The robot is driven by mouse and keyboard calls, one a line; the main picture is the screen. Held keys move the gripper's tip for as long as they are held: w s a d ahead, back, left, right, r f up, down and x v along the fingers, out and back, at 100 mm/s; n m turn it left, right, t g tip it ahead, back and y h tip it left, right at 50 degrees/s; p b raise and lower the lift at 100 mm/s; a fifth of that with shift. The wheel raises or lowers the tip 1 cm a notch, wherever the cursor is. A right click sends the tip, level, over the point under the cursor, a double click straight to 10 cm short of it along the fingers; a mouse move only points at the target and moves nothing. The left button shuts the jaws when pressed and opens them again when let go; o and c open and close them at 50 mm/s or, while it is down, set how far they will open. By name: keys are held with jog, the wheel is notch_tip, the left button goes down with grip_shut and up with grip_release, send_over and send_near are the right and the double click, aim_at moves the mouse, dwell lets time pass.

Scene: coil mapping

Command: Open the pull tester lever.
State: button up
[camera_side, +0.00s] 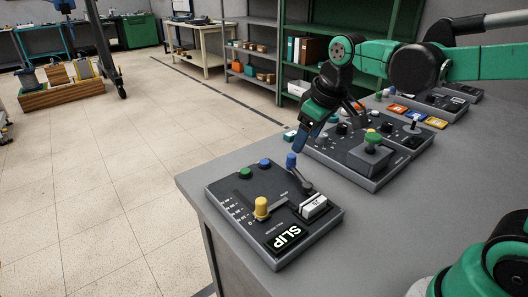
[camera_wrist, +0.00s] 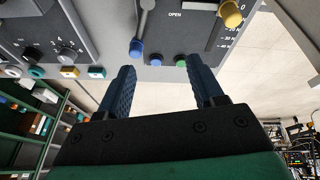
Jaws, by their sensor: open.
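The pull tester (camera_side: 240,205) is a dark panel on the near corner of the grey table. Its lever has a blue knob (camera_side: 291,161) on a grey arm that stands up at a tilt from the panel's far right part. In the wrist view the lever's blue knob (camera_wrist: 136,48) is just beyond the tip of the left finger, and an OPEN label is on the panel to its right. My gripper (camera_side: 303,146) is just above and behind the knob in the side view. Its blue fingers (camera_wrist: 160,72) are apart with nothing between them.
The tester also carries a yellow knob (camera_side: 262,207), a green button (camera_side: 245,172), a blue button (camera_side: 265,163) and a display (camera_side: 287,236) reading SLIP. A second control panel (camera_side: 345,165) with a green-topped knob stands behind it.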

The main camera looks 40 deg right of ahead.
aim_at(293, 155)
jog(key=w+d+f+n+g, duration=0.1)
jog(key=w, duration=0.1)
jog(key=w+d+f+n+g, duration=0.1)
jog(key=w+d+f, duration=0.1)
jog(key=w, duration=0.1)
jog(key=w+d+f+g, duration=0.1)
jog(key=w+f, duration=0.1)
jog(key=w, duration=0.1)
jog(key=shift+d+f+n+g, duration=0.1)
jog(key=shift+d+n+g, duration=0.15)
jog(key=shift+n+g, duration=0.15)
jog(key=shift+w+d+f, duration=0.1)
jog(key=shift+f, duration=2.9)
grip_shut()
jog(key=shift+d, duration=0.1)
